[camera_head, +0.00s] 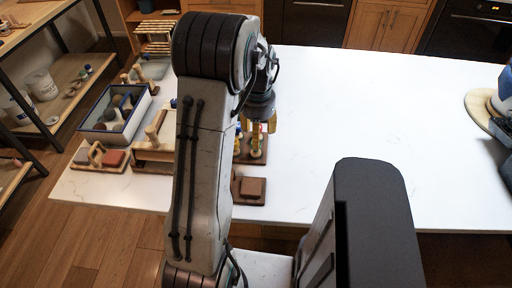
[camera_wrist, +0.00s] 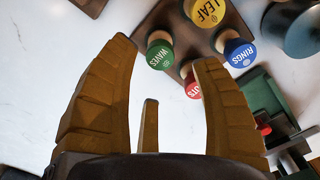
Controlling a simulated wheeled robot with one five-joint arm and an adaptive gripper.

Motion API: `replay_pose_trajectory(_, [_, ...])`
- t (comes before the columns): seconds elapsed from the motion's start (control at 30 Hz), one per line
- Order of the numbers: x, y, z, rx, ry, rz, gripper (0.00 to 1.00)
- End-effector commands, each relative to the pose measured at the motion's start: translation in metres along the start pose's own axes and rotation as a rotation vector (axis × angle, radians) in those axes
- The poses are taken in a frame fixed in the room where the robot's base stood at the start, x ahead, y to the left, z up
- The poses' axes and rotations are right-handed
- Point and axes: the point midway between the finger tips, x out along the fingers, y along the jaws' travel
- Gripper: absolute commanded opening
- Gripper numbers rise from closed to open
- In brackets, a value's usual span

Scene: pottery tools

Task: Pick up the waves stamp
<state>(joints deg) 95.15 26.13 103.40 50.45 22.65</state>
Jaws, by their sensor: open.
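The waves stamp (camera_wrist: 160,56) has a round green top with WAVES on it, in the upper middle of the wrist view. It stands on a brown wooden holder (camera_wrist: 160,18) beside the yellow LEAF stamp (camera_wrist: 207,11), the blue RINGS stamp (camera_wrist: 239,52) and a red stamp (camera_wrist: 193,87), partly hidden by a finger. My gripper (camera_wrist: 165,51) is open and empty, with its fingertips pointing toward the stamps. The green top shows between the tips, beyond them. In the head view my gripper (camera_head: 257,126) is over the stamp holder and my arm hides much of it.
A dark green box-like thing (camera_wrist: 262,92) and a dark round object (camera_wrist: 291,27) lie right of the stamps in the wrist view. In the head view a blue-rimmed tray (camera_head: 112,134) stands at the left.

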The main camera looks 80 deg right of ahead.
Motion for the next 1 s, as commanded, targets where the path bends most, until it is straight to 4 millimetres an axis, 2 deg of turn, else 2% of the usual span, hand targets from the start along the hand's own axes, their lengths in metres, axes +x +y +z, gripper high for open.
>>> replay_pose_trajectory(0.4, [0.044, -0.002, 0.007, -0.001, -0.004, 0.002, 0.59])
replay_pose_trajectory(0.77, [0.051, -0.002, 0.007, -0.002, -0.001, 0.0, 0.59])
replay_pose_trajectory(0.8, [0.051, -0.002, 0.007, -0.002, -0.001, 0.0, 0.61])
replay_pose_trajectory(1.0, [0.051, -0.002, 0.007, -0.002, 0.0, 0.0, 0.44])
